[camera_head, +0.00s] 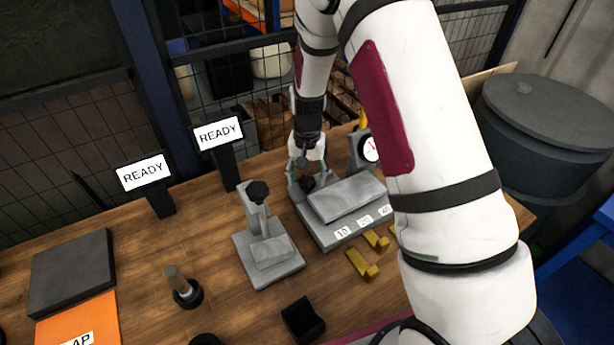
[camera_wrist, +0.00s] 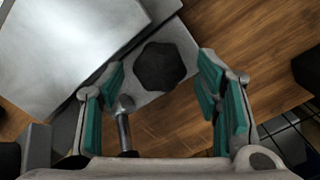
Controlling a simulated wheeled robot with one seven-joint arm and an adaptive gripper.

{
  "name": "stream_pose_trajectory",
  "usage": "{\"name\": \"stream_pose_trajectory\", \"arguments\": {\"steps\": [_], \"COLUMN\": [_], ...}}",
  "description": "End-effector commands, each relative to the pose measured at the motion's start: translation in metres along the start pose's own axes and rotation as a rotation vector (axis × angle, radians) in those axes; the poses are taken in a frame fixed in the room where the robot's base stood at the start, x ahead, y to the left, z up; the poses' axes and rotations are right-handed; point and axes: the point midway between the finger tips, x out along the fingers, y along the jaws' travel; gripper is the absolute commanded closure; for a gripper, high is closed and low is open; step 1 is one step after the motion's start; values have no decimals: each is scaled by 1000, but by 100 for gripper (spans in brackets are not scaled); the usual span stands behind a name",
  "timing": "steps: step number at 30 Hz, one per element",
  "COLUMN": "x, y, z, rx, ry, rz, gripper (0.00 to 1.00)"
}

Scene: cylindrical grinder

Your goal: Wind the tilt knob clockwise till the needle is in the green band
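The grey fixture (camera_head: 322,231) with a tilted top plate stands on the bench, marked 10, 20 and 40 in front. Its dark lobed knob (camera_head: 307,184) is at the back left end. In the wrist view the knob (camera_wrist: 160,66) sits between the teal finger pads, with a gap on each side. My gripper (camera_wrist: 160,72) is open and empty around or just above the knob; its height over it is hard to judge. In the head view my gripper (camera_head: 307,170) points down at that end. The white dial (camera_head: 369,150) is partly hidden by my arm; no green band can be made out.
A smaller grey stand with its own dark knob (camera_head: 258,191) is left of the fixture. Brass blocks (camera_head: 362,263) lie in front. Two READY signs (camera_head: 145,171) stand at the back left. A mesh fence is behind the bench. A metal rod (camera_wrist: 123,122) shows near the left finger.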

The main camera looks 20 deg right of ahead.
Motion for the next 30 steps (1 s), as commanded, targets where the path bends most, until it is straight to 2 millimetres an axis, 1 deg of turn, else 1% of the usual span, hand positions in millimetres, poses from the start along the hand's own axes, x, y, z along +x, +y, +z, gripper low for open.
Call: {"name": "stream_pose_trajectory", "arguments": {"steps": [6, 10, 14, 18, 22, 27, 30], "x": [-1, -12, -35, -64, -89, -111, -117], "y": [0, -1, -1, -1, -1, 0, 0], "z": [0, -1, -1, -1, -1, 0, 0], "rx": [-1, -2, -1, 0, -1, -1, 0], "ry": [1, 3, 5, 5, 5, 1, 1], "rz": [0, -1, -2, -3, -2, -1, -1], "gripper": [42, 42, 42, 42, 42, 42, 42]}}
